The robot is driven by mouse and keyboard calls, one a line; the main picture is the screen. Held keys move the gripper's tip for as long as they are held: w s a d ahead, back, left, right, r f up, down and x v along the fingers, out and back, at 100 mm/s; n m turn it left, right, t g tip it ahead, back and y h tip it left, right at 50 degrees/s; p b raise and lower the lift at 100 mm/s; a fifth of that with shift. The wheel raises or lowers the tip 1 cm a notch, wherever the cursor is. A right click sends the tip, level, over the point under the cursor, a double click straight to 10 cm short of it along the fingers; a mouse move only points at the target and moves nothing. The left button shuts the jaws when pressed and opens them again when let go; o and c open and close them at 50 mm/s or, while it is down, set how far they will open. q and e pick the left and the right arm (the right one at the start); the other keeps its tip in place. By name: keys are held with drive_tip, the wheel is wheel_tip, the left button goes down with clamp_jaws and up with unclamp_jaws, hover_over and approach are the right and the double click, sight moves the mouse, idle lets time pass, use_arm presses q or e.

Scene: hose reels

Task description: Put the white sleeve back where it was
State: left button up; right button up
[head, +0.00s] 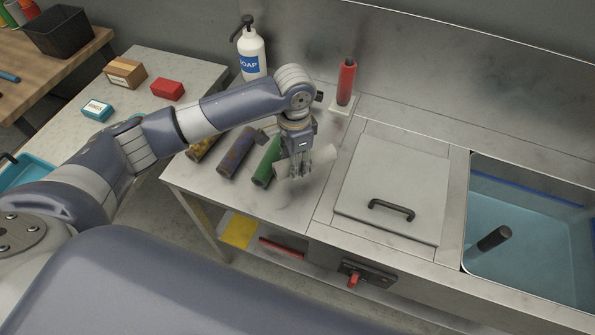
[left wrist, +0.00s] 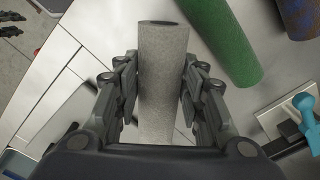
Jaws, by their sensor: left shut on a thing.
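The white sleeve (head: 320,161), a pale speckled tube, lies roughly horizontal at my left gripper, right of the green sleeve on the metal counter. My left gripper (head: 301,168) points down and is shut on it. In the left wrist view the white sleeve (left wrist: 163,85) sits between the two fingers (left wrist: 160,88). Whether it touches the counter I cannot tell. The green sleeve (head: 267,162) lies just left of it and also shows in the wrist view (left wrist: 222,38). A blue-brown mottled sleeve (head: 238,152) and a yellowish sleeve (head: 203,146) lie farther left. My right gripper is not in view.
A red sleeve (head: 346,84) stands upright on a white base (head: 342,106) behind. A soap bottle (head: 251,54) stands at the back left. Right of the sleeves are a closed lid with a handle (head: 391,209) and a water basin (head: 535,225) holding a dark cylinder (head: 494,238).

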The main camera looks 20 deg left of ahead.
sight(296, 182)
use_arm(q)
drive_tip(key=shift+f, duration=0.85)
wheel_tip(296, 182, down, 4)
drive_tip(key=shift+r+p, duration=0.2)
drive_tip(key=shift+p, duration=0.25)
drive_tip(key=shift+f, duration=0.15)
drive_tip(key=o, duration=1)
drive_tip(key=shift+o, duration=0.2)
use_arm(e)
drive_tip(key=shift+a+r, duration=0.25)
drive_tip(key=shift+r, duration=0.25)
use_arm(q)
wheel_tip(296, 182, up, 12)
drive_tip(key=shift+r+b, duration=0.2)
drive_tip(key=shift+b, duration=1.05)
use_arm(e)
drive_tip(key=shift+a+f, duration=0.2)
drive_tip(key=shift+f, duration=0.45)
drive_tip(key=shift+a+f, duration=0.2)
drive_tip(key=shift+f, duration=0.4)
use_arm(q)
drive_tip(key=shift+d+f, duration=0.1)
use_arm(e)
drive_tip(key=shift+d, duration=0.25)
